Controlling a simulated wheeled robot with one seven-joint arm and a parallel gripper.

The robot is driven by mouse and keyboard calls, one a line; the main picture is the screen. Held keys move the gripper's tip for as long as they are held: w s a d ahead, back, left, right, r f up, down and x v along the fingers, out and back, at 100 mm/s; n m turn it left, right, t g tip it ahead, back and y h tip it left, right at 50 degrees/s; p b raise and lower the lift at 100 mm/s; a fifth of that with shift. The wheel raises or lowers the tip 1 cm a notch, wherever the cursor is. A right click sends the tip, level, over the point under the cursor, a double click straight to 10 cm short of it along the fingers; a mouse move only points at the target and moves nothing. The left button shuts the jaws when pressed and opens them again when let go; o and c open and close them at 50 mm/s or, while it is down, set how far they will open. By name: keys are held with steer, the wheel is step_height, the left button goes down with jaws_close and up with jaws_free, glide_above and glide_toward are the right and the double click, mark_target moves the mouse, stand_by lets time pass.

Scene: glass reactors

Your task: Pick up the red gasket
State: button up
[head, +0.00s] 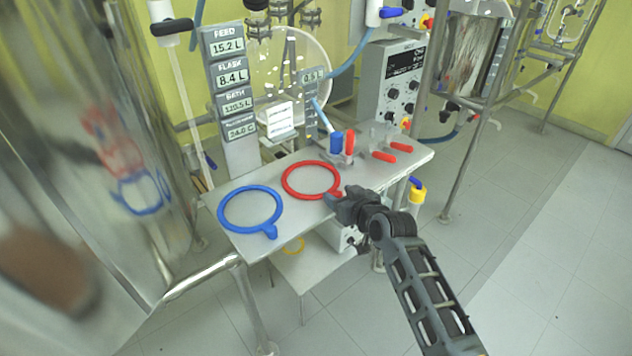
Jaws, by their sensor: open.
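The red gasket (296,165) is a ring lying flat on the light metal table (237,243), with a small tab at its lower right. A blue gasket (222,207) of similar shape lies on the table to its left. My gripper (334,199) is open at the tab side of the red gasket, over the table's front edge. The jaws partly cover the tab. I cannot tell whether they touch it.
Red-handled items (384,157) and blue and red upright pieces (349,143) stand at the table's back right. A display column (229,85) rises behind. A shiny metal vessel (75,160) fills the left. Open floor (520,220) lies to the right.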

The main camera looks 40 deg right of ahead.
steer(key=shift+c, duration=0.2)
jaws_close()
steer(key=shift+r, duration=0.1)
